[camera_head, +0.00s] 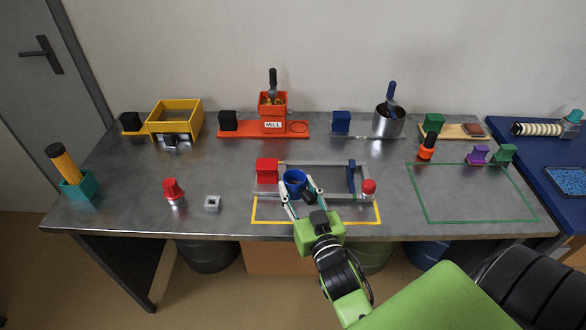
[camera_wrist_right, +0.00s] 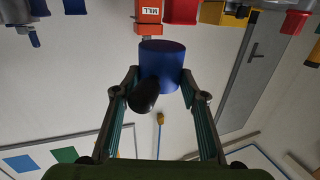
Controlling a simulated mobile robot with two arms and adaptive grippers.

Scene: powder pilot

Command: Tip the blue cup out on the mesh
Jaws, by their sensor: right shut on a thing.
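The blue cup (camera_head: 294,181) is at the front middle of the table, its opening facing up in the head view. My right gripper (camera_head: 303,194) is shut on the cup's dark handle. In the right wrist view the cup (camera_wrist_right: 162,66) is beyond the fingertips, with its black handle (camera_wrist_right: 144,95) between the fingers. I cannot tell whether the cup touches the surface below. The yellow square frame (camera_head: 175,117) at the back left has a grey inside that looks like the mesh; its weave is too small to make out. My left gripper is not in view.
A grey rail rig with a red block (camera_head: 267,171) and red knob (camera_head: 369,187) surrounds the cup. The orange mill (camera_head: 272,112) and steel pot (camera_head: 389,121) stand behind.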

